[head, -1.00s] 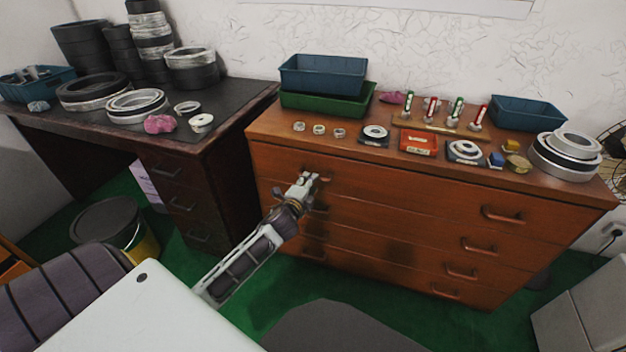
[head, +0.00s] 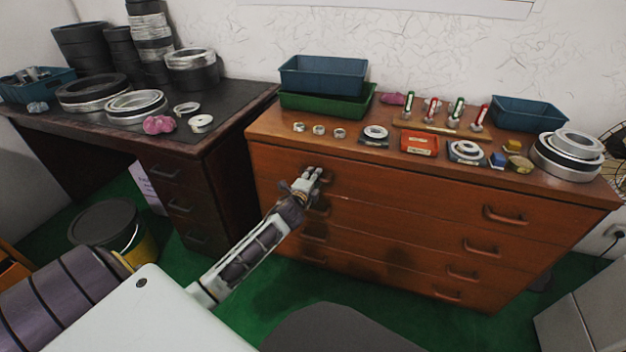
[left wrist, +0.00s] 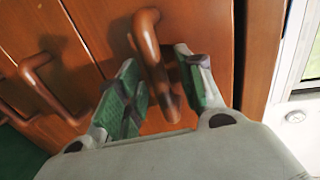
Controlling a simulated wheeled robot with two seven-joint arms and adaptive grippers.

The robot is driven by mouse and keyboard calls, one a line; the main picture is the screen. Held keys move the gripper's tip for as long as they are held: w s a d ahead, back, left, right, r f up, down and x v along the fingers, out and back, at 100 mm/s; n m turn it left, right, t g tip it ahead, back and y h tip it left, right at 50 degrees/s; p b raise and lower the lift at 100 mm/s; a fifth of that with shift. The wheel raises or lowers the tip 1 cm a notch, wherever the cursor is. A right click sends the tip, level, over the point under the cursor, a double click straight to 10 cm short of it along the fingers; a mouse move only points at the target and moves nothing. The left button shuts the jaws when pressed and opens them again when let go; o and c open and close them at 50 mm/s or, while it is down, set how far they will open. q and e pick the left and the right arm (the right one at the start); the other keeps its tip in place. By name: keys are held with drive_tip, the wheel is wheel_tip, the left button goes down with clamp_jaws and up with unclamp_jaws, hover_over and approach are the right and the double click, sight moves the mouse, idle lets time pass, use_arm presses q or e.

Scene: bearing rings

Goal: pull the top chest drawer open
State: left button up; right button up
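The wooden chest's top drawer (head: 410,195) looks flush with the chest front. It has a left handle (head: 327,178) and a right handle (head: 505,215). My left gripper (head: 313,172) is at the left handle, partly covering it in the head view. In the left wrist view, my left gripper (left wrist: 156,58) is open, with one finger on each side of the brown handle (left wrist: 150,50). Gaps show between the fingers and the handle. My right gripper is not in view.
Lower drawers have similar handles, such as one (head: 480,247) on the right; another handle (left wrist: 45,85) is close to the left finger. Bearing rings (head: 567,155), bins (head: 323,75) and small parts stand on the chest top. A dark desk (head: 190,150) stands left. Green floor is open in front.

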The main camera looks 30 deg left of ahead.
use_arm(q)
drive_tip(key=shift+c, duration=0.4)
clamp_jaws()
